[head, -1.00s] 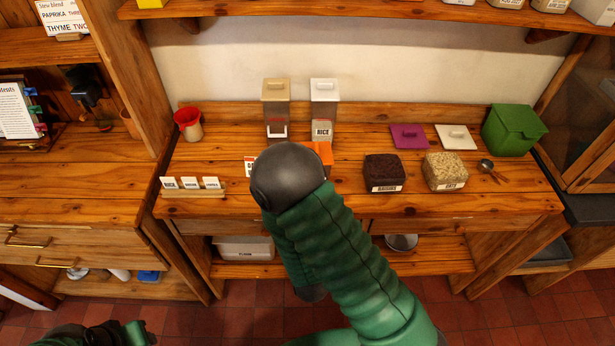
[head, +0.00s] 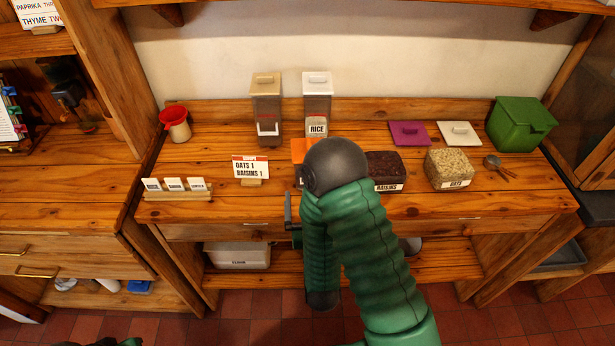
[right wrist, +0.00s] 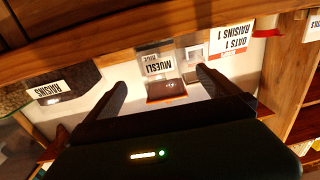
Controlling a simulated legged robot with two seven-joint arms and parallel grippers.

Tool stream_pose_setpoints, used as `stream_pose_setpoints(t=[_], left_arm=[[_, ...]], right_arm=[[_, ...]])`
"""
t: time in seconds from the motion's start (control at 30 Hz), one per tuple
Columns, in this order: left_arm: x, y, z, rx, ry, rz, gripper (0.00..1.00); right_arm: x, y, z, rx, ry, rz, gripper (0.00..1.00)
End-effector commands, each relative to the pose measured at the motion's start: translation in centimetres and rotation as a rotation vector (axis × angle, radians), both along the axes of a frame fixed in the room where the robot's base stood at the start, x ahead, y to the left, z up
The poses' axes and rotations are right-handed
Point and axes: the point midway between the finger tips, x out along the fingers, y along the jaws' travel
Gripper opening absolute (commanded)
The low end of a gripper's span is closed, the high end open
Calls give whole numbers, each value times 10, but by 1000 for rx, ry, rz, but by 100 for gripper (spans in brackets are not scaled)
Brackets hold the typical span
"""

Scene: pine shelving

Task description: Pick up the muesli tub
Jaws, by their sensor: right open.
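The muesli tub (right wrist: 146,57) shows upside down in the right wrist view, with a white MUESLI label and an orange lid. In the head view its orange lid (head: 299,146) shows left of my right arm's dark round joint, which hides much of the tub. My right gripper (right wrist: 160,80) is open, its two dark fingers spread on either side of the tub in that view, with nothing held. Whether they touch the tub I cannot tell. In the head view a grey part of this gripper (head: 289,212) shows at the counter's front edge. My left gripper is not in view.
A card reading oats 1, raisins 1 (head: 250,168) stands left of the tub. The raisins block (head: 386,166) and oats block (head: 450,166) are to the right. Rice (head: 317,108) and another tall canister (head: 266,105) stand behind. A shelf overhangs the counter.

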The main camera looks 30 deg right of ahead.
Motion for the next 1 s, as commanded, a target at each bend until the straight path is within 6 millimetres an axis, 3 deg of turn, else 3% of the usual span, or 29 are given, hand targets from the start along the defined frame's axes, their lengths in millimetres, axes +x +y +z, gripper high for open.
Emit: stream_pose_setpoints(t=[0.03,0.13,0.2,0.37,0.63,0.9,1.0], left_arm=[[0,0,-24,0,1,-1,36],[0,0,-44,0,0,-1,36],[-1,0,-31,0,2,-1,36],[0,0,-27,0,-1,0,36],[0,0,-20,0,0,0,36],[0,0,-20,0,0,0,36],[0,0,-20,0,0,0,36]], right_arm=[[9,-6,-9,-3,-11,-2,100],[30,-13,-7,-7,-10,0,100],[43,-18,3,-6,-3,0,100],[58,-24,5,-8,1,3,100],[95,-51,11,-4,1,1,100],[100,-52,10,-4,2,2,100],[100,-51,11,-6,2,3,87]])
